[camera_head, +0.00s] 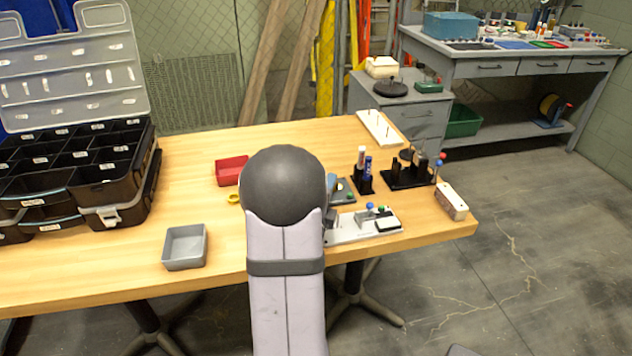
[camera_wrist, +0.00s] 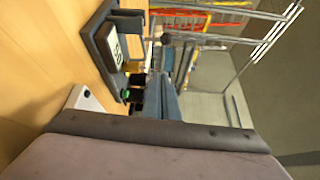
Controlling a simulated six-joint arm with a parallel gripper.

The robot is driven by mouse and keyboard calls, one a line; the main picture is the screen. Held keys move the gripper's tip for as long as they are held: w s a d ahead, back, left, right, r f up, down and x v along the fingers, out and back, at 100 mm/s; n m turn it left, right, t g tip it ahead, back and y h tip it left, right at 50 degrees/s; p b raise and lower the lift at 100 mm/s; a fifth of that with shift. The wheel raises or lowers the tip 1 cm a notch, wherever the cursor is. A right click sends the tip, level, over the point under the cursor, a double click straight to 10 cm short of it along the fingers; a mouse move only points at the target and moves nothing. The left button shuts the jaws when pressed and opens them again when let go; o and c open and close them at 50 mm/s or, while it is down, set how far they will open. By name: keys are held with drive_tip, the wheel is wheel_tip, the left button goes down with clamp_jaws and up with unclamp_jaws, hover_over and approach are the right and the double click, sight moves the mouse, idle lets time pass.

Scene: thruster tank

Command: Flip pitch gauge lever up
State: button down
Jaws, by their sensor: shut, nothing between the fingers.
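My gripper (camera_wrist: 161,88) shows in the wrist view as two blue-grey fingers close together, shut and empty. In that view a dark grey device with a pale display (camera_wrist: 111,46) is left of the fingers, with a green knob (camera_wrist: 126,95) near its end. In the head view the small dark grey device (camera_head: 343,192) sits just right of my arm. In front of it is a pale plate fixture (camera_head: 345,234) with blue and green knobs. My arm hides most of my gripper there. I cannot tell which part is the pitch gauge lever, its position, or whether I touch it.
On the table (camera_head: 130,258) are a grey bin (camera_head: 185,248), a red bin (camera_head: 230,171) and a large black organizer (camera_head: 120,180) at left. A black rack (camera_head: 400,180), a marker holder (camera_head: 362,184) and a white block (camera_head: 451,202) stand at right. The front-left tabletop is mostly clear.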

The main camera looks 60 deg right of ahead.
drive_tip(key=x, duration=0.3)
drive_tip(key=shift+s, duration=0.1)
drive_tip(key=shift+w+a+r+p, duration=0.2)
drive_tip(key=shift+w+a+p, duration=0.2)
drive_tip(key=shift+w+a, duration=0.95)
drive_tip(key=shift+w, duration=0.35)
